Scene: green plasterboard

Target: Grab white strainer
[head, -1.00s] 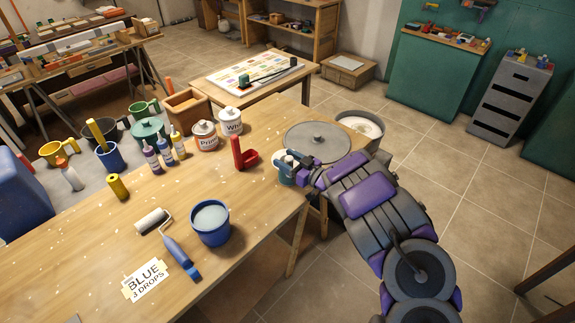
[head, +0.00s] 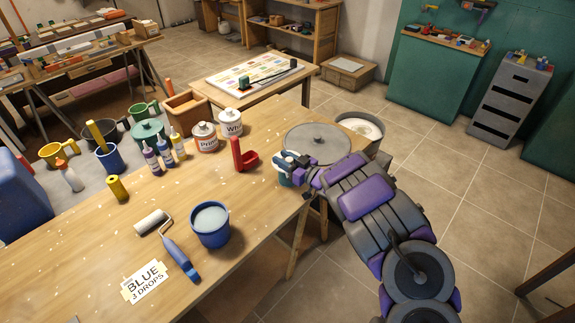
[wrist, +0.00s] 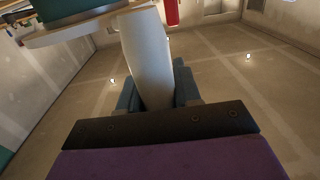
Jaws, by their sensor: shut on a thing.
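My gripper (head: 290,166) is at the right edge of the wooden table, beside the grey round lid. It is shut on a pale, whitish thing that I take to be the white strainer (head: 285,180); only a small white and teal part shows there. In the wrist view its smooth, tapered pale part (wrist: 148,60) stands between the dark jaws (wrist: 158,98). A teal round body with a pale rim adjoins it at the upper left of that view. The strainer's mesh or bowl cannot be made out.
The grey lid (head: 317,138) and a red holder (head: 243,157) are close to my gripper. A pale-filled tub (head: 362,124) is behind. Tiled floor is free at right.

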